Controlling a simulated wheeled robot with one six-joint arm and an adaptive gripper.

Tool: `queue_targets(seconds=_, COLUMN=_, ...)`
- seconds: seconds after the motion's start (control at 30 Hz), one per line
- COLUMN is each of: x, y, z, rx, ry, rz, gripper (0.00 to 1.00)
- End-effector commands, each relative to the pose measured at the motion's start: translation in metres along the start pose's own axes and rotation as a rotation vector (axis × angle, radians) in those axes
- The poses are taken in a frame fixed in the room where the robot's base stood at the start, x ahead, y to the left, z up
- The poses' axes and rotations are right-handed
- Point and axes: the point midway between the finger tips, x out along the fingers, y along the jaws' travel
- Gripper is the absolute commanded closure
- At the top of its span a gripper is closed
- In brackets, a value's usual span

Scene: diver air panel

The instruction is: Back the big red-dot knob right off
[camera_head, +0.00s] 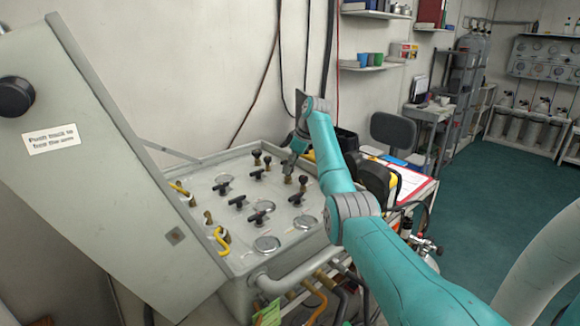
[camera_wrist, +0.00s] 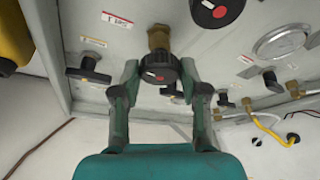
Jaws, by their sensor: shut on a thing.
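A second black knob (camera_wrist: 214,10) with a red mark shows at the top edge, larger in the picture and partly cut off. In the head view my gripper (camera_head: 294,150) is at the far right part of the grey panel (camera_head: 240,225). There it hides much of the knob it holds.
Black tee handles (camera_wrist: 88,70) flank the held knob, with another (camera_wrist: 271,81) to the right. A gauge (camera_wrist: 285,38) and yellow hose (camera_wrist: 270,130) are farther right. In the head view, a raised grey lid (camera_head: 110,180) stands left, and a cluttered side table (camera_head: 425,185) stands right.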

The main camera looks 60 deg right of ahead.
Motion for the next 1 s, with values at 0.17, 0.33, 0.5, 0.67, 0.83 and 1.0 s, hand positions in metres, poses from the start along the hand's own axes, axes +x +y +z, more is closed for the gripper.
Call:
queue_targets(seconds=0.17, x=0.0, y=0.0, z=0.0, rx=0.001, ry=0.0, rz=0.001, gripper=0.31)
queue_targets(seconds=0.33, x=0.0, y=0.0, z=0.0, rx=0.001, ry=0.0, rz=0.001, gripper=0.31)
queue_targets(seconds=0.5, x=-0.005, y=0.0, z=-0.002, rx=0.001, ry=0.0, rz=0.001, gripper=0.31)
queue_targets(seconds=0.67, x=-0.026, y=0.0, z=-0.011, rx=0.0, ry=0.001, rz=0.002, gripper=0.31)
queue_targets(seconds=0.83, x=-0.055, y=0.0, z=-0.023, rx=-0.001, ry=0.0, rz=0.002, gripper=0.31)
queue_targets(seconds=1.0, x=-0.079, y=0.001, z=-0.033, rx=0.0, ry=0.0, rz=0.002, gripper=0.31)
